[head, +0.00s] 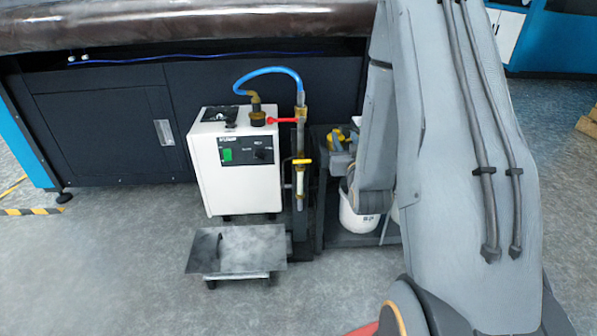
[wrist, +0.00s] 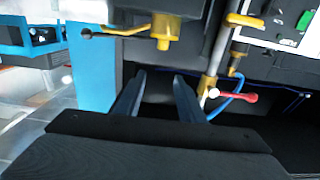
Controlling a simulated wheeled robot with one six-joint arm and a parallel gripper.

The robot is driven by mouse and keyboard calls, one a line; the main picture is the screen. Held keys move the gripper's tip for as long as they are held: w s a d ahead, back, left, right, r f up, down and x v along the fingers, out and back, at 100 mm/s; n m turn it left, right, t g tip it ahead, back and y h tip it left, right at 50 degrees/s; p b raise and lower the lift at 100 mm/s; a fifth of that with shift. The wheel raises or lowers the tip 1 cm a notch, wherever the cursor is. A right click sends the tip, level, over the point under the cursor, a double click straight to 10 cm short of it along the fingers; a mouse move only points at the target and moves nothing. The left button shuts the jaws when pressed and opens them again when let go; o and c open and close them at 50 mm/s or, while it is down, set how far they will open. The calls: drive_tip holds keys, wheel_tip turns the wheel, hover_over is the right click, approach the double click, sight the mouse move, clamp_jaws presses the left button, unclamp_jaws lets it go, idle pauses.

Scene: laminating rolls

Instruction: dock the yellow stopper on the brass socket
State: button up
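My gripper (wrist: 159,76) is open, with its two dark fingers apart and nothing between them in the wrist view. A yellow stopper-like piece (wrist: 165,30) sticks out from a dark support just past the fingertips, apart from them. In the head view a yellow piece (head: 338,136) shows on the rack beside my arm. Brass fittings show on the white machine's top (head: 258,117) and on the upright pipe (head: 300,113); I cannot tell which brass part is the socket. My fingers are hidden in the head view.
The white machine (head: 235,180) stands left of the pipe, which carries a red lever (head: 284,121) and a yellow handle (head: 297,161). A blue hose (head: 268,71) arches above. A metal tray (head: 215,252) is low in front. A white bucket (head: 358,218) stands below the rack.

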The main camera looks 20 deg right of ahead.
drive_tip(key=w+a+f+n+g+y, duration=0.1)
drive_tip(key=a+n+g+y, duration=0.1)
drive_tip(key=a, duration=0.7)
drive_tip(key=w+a+f+n+g+y, duration=0.1)
drive_tip(key=a+g+y, duration=0.15)
drive_tip(key=a, duration=0.55)
drive_tip(key=s+a+f+n+g+y, duration=0.15)
drive_tip(key=s+a+g, duration=0.5)
drive_tip(key=a, duration=0.75)
drive_tip(key=s+a+r+n+g, duration=0.1)
drive_tip(key=s+a+g, duration=0.1)
drive_tip(key=s, duration=0.7)
drive_tip(key=s+a+r+n+g, duration=0.1)
drive_tip(key=s+a, duration=0.3)
drive_tip(key=s, duration=0.6)
drive_tip(key=s+a+r+n+g, duration=0.2)
drive_tip(key=s+a+n+g, duration=0.1)
drive_tip(key=s, duration=0.7)
drive_tip(key=d+r+m+p, duration=0.3)
drive_tip(key=d+r+p, duration=0.6)
drive_tip(key=r+p, duration=0.3)
drive_tip(key=d+r+m+h+p, duration=0.1)
drive_tip(key=d+r+m+p, duration=0.2)
drive_tip(key=d+r+p, duration=0.7)
wheel_tip(320, 180, up, 3)
drive_tip(key=p, duration=0.5)
drive_tip(key=shift+s+d, duration=0.2)
drive_tip(key=shift+s, duration=0.05)
